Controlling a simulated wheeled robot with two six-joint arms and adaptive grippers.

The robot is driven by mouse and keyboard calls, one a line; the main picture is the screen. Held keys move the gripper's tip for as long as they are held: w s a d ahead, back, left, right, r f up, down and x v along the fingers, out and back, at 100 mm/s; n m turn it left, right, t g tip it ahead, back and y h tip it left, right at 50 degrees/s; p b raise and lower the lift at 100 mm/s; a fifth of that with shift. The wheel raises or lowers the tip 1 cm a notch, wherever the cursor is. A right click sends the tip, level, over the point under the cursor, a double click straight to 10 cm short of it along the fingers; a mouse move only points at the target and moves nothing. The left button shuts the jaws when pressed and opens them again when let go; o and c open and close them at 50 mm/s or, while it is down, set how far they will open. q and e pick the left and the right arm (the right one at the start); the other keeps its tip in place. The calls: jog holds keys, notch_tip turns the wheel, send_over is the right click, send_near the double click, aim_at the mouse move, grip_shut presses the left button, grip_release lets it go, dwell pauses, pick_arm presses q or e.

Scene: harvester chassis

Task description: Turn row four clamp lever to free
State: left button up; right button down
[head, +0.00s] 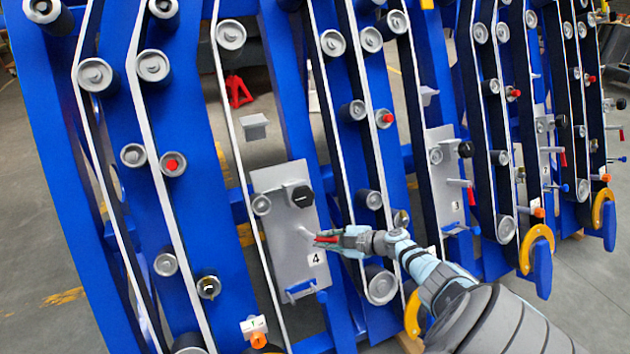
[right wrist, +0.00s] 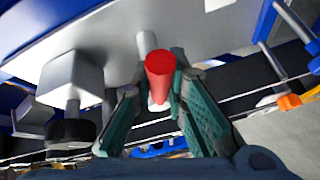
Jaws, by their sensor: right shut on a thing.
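The row four clamp lever is a grey rod with a red grip (head: 326,239), at the lower part of a grey plate (head: 283,212) marked with a "4" label (head: 316,258). My right gripper (head: 343,239) comes in from the right and is shut on the lever. In the right wrist view, the red grip (right wrist: 160,75) stands between the two teal fingers of the gripper (right wrist: 157,98), its end pointing toward the camera. The fingers hide part of the rod. My left gripper is not in view.
A black knob (head: 302,196) on a grey block sits above the lever on the same plate. Blue frame beams, belts and rollers (head: 381,285) surround it closely. Similar plates with red-tipped levers (head: 470,193) stand to the right. Bare floor shows at the left.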

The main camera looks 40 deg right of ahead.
jog(key=shift+d+r, duration=0.1)
dwell(0.3)
jog(key=c, duration=1.6)
grip_release()
jog(key=shift+o, duration=0.2)
jog(key=v, duration=1.2)
jog(key=shift+r, duration=0.1)
jog(key=shift+w, duration=0.1)
